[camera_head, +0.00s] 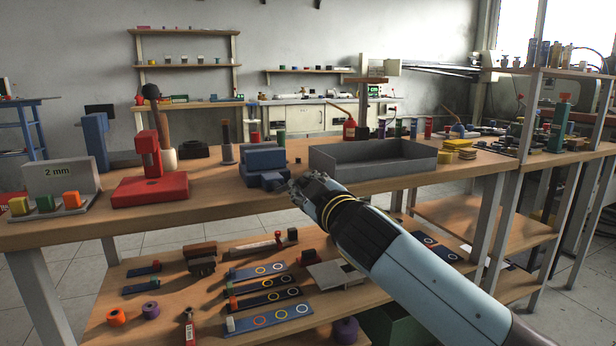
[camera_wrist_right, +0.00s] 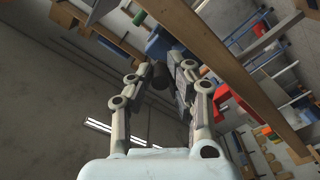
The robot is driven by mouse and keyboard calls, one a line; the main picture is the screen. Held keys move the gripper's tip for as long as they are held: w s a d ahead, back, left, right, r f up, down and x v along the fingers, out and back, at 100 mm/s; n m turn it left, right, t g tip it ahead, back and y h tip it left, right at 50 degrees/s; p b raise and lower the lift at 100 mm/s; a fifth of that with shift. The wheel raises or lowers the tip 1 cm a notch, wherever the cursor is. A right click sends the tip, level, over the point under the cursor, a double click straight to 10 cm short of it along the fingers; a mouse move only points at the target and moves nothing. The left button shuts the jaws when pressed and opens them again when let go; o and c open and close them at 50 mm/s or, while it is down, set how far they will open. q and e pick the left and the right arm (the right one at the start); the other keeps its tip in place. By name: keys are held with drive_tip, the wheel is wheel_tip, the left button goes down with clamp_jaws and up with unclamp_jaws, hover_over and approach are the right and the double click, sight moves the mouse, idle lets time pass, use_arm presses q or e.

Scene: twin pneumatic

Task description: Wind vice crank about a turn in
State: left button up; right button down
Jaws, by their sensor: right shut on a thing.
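The blue vice (camera_head: 264,158) stands at the front edge of the wooden bench, near its middle. My right gripper (camera_head: 293,186) is at the front of the vice, just to the right of its lower front part. In the right wrist view the fingers (camera_wrist_right: 160,78) are closed around a dark, rounded knob (camera_wrist_right: 158,80), which appears to be the crank handle. The rest of the crank is hidden by the gripper in the head view. The blue vice body also seems to show beyond the fingers in the right wrist view (camera_wrist_right: 163,44). My left gripper is in neither view.
A grey open tray (camera_head: 372,158) stands right of the vice. A red press (camera_head: 149,172) and a "2 mm" stand (camera_head: 62,178) with coloured blocks are to the left. A lower shelf (camera_head: 170,264) holds several blue strips.

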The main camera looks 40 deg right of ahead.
drive_tip(key=shift+r, duration=0.1)
drive_tip(key=c, duration=1.3)
unclamp_jaws()
drive_tip(key=shift+o, duration=0.2)
drive_tip(key=v, duration=1.2)
